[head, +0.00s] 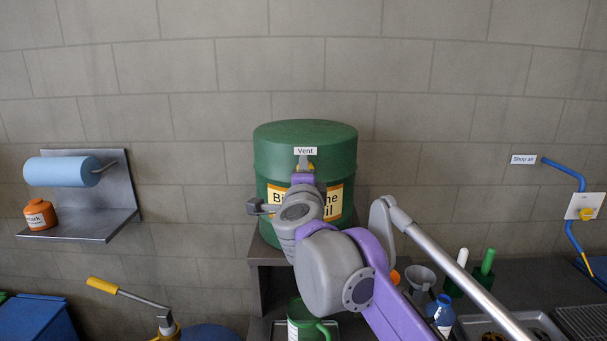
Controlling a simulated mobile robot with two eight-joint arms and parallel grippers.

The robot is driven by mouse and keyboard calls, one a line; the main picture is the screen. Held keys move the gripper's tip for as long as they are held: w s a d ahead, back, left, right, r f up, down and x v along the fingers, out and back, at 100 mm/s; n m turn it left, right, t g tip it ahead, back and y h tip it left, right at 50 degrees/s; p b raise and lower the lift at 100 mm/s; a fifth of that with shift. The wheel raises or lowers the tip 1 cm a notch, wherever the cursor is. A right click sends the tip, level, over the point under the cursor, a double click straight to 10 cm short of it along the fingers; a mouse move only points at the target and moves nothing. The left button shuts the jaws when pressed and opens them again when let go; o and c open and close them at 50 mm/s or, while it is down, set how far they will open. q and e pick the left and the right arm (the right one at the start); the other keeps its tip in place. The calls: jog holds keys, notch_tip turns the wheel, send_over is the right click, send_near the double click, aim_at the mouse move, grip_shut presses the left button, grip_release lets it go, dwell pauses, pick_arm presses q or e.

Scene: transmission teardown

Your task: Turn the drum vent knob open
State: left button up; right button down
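The green drum (305,133) stands on a dark stand in front of the block wall, with a white "Vent" label (305,151) on its upper front. Just below the label a small yellow part (311,168), seemingly the vent knob, is mostly hidden by my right gripper (302,164). My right arm comes in from the lower right and its hand points at the knob. The fingers are at or around the knob; I cannot tell whether they are closed on it or touch it. The knob's angle is hidden. My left gripper is out of view.
A wall shelf (75,225) with a blue roll (62,171) and an orange container (40,214) is at left. A green jug (305,322) stands below the drum. Bottles and a grey funnel (421,277) crowd the bench at right. The blue shop air pipe (567,170) is far right.

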dwell(0.5)
jog(key=shift+c, duration=2)
grip_release()
jog(key=s+b, duration=0.1)
jog(key=s, duration=1)
jog(key=shift+w, duration=0.1)
